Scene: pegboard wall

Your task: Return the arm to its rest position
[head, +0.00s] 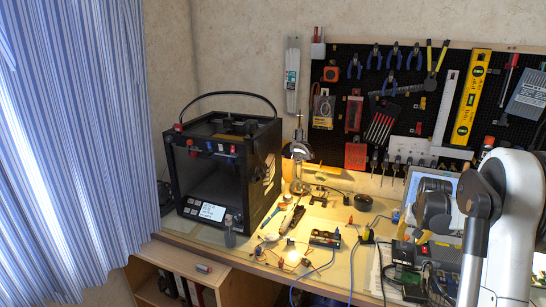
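My arm (513,215) fills the right side of the head view, with a white curved link and a dark grey tube-like link in front of the workbench. Dark rounded parts (434,206) show at its left, over the right part of the bench. They may belong to my gripper, but I cannot make out separate fingers or anything held. The arm hides part of the bench and the lower right of the pegboard.
A workbench (338,265) holds a black 3D printer (225,165), a lit lamp (299,152), small tools and cables. A pegboard (340,72) with pliers and a yellow level (470,97) is behind. A blue striped curtain (75,150) hangs left. Electronics crowd the bench near my arm.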

